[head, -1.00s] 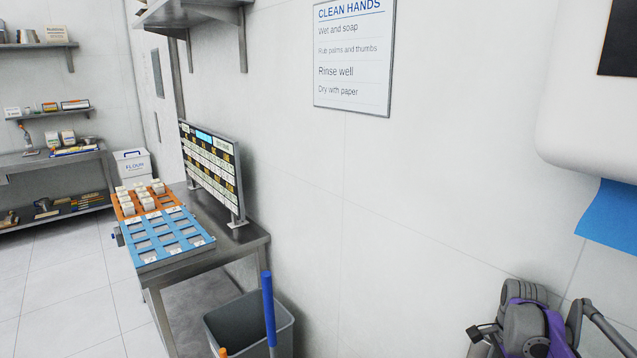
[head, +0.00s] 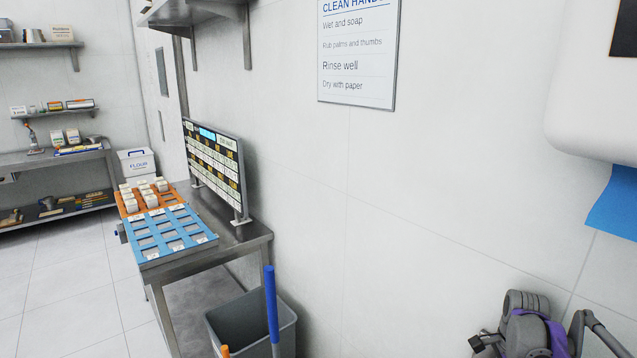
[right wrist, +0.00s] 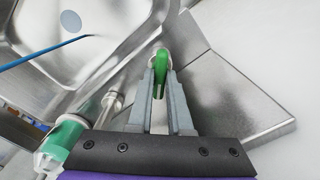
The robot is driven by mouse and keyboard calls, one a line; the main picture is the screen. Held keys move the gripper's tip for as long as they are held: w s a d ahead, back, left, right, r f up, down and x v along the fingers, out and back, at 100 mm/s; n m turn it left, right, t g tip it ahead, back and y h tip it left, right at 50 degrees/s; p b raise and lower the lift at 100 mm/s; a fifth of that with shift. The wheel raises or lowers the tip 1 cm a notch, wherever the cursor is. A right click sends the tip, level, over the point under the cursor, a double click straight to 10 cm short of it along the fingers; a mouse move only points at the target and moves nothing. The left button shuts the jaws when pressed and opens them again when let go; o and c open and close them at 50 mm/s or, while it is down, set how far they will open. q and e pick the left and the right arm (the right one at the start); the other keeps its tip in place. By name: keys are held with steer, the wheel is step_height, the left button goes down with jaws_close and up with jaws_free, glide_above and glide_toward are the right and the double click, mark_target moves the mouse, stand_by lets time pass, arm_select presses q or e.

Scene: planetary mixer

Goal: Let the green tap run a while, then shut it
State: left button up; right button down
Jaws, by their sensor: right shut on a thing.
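The green tap lever (right wrist: 160,72) shows in the right wrist view, between the fingertips of my right gripper (right wrist: 159,78). The gripper is shut on it, and its grey fingers hide part of the lever. Beyond is a steel sink basin (right wrist: 108,58) with a round drain (right wrist: 70,22). A thin blue streak (right wrist: 45,52) crosses the basin; I cannot tell whether it is water or a solid thing. The head view shows neither tap nor sink, only part of my right arm at the lower right. My left gripper is in neither view.
A green-and-white cylindrical thing (right wrist: 64,140) and a metal fitting (right wrist: 109,106) lie left of my right gripper. In the head view, a steel table (head: 245,239) carries a blue tray (head: 150,252); a grey bin (head: 228,322) stands by it. A white dispenser (head: 590,105) hangs right.

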steer(key=n, duration=0.4)
steer(key=shift+n, duration=0.3)
steer(key=n, duration=0.4)
steer(key=c, duration=0.7)
jaws_free()
steer(key=shift+r, duration=0.1)
